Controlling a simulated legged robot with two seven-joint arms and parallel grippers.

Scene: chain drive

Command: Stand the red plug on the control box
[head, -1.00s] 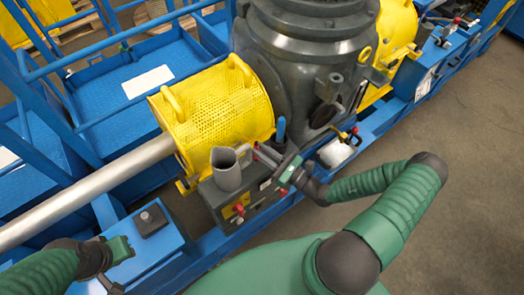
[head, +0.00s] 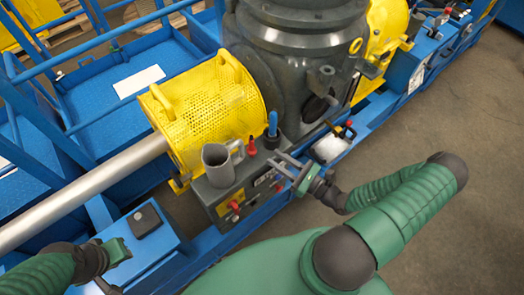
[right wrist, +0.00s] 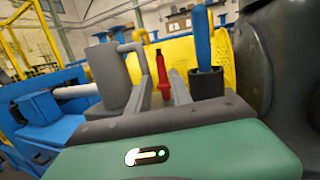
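The red plug (head: 251,147) stands upright on top of the grey control box (head: 216,196), between a grey jug and a black cup. My right gripper (head: 276,162) is open and empty at the box's right side, apart from the plug. In the right wrist view the plug (right wrist: 161,72) shows beyond the gap between the two spread fingers (right wrist: 158,80); its foot is partly hidden. My left gripper (head: 113,252) is at the lower left, over the blue frame; its fingers do not show clearly.
The grey jug (head: 217,162) and the black cup (head: 272,141) with a blue handle (head: 272,122) flank the plug. A yellow perforated guard (head: 215,100) rises behind. A white container (head: 328,149) is to the right. A black block (head: 144,220) sits on the blue frame.

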